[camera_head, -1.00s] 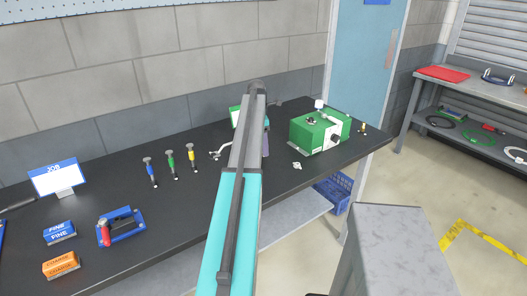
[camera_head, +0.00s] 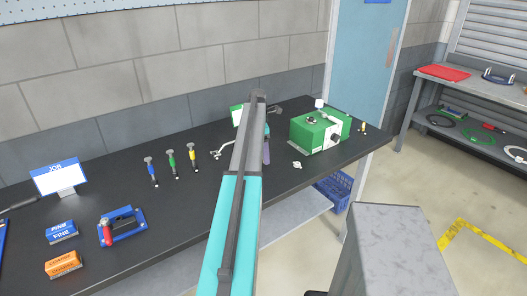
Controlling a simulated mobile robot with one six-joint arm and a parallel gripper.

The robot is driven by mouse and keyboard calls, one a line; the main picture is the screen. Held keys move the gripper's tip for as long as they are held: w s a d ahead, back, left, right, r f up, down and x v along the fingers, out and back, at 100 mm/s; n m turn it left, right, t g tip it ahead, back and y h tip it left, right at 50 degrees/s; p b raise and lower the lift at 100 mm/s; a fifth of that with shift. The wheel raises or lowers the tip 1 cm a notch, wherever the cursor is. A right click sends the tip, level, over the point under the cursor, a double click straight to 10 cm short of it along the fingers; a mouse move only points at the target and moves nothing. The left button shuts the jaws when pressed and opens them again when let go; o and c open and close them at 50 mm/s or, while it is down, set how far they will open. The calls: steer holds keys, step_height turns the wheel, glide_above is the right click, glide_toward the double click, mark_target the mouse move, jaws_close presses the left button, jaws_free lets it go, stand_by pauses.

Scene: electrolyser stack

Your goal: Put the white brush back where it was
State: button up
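I cannot make out a white brush in this view. Three slim upright tools with blue (camera_head: 152,170), green (camera_head: 172,163) and yellow (camera_head: 193,156) bodies stand in a row on the dark bench (camera_head: 120,180). I cannot tell whether they are brushes. My own grey and teal arm crosses the middle of the view and covers part of the bench. My gripper does not show; the arm seems to hide it.
A green box (camera_head: 318,132) with knobs stands on the bench's right, a small white piece (camera_head: 297,165) before it. A blue crate (camera_head: 337,192) sits below.

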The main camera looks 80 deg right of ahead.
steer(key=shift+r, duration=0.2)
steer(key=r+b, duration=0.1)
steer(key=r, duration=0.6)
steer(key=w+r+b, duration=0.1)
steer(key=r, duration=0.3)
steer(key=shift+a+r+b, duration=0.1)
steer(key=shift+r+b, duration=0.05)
steer(key=shift+b, duration=0.2)
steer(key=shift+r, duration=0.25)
stand_by(0.5)
